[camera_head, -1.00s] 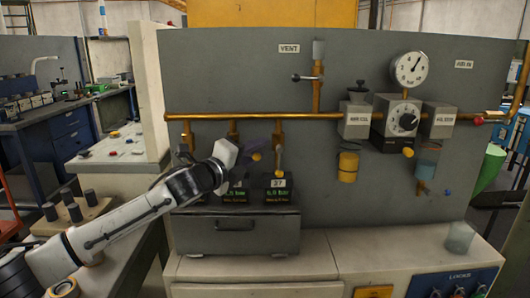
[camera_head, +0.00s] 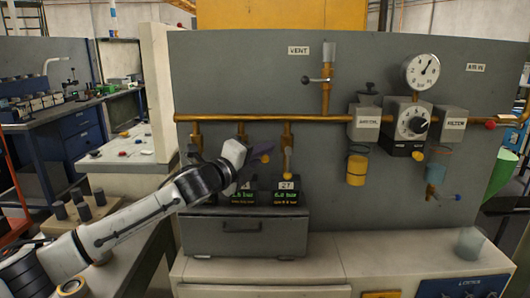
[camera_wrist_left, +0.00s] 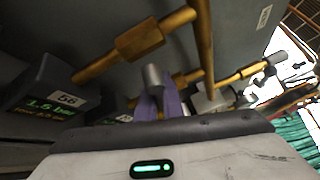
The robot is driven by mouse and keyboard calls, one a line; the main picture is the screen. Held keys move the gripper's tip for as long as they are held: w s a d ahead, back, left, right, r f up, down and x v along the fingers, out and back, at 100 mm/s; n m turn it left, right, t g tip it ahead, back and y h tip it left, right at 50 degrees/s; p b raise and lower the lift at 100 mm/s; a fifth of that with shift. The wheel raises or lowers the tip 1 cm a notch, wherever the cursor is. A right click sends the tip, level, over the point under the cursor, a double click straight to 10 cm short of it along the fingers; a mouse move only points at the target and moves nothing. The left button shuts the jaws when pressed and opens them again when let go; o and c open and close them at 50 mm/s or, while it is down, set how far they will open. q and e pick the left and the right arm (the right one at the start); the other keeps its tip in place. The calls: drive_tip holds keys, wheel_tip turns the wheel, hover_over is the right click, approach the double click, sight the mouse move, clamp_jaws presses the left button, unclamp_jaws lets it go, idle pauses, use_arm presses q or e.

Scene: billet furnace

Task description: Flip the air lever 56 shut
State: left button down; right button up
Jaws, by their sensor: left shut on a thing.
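In the left wrist view the fingers (camera_wrist_left: 167,102) close around a grey round piece (camera_wrist_left: 153,76) beside a brass valve body. In the head view my wrist hides most of the valve. My right gripper is not in view.
Close to the right, the neighbouring lever (camera_head: 288,165) hangs straight down over the box labelled 27 (camera_head: 288,190). A grey drawer unit (camera_head: 246,236) is below. A gauge (camera_head: 422,72) and regulator (camera_head: 408,122) are farther right, and a glass (camera_head: 470,243) stands on the bench.

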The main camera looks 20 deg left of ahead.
use_arm(q)
drive_tip(key=shift+s+d+f, duration=0.1)
drive_tip(key=shift+d+f, duration=0.15)
drive_tip(key=shift+d, duration=0.15)
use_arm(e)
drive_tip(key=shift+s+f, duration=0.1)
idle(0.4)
use_arm(q)
drive_tip(key=r+n+t+b, duration=0.2)
drive_tip(key=n+b, duration=0.1)
drive_tip(key=shift+d+h, duration=0.1)
drive_tip(key=shift+h, duration=0.3)
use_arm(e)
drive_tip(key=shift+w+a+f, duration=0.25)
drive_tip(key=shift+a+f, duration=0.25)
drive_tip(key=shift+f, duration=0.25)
use_arm(q)
drive_tip(key=c, duration=2)
unclamp_jaws()
drive_tip(key=shift+o, duration=0.5)
drive_tip(key=shift+r, duration=0.1)
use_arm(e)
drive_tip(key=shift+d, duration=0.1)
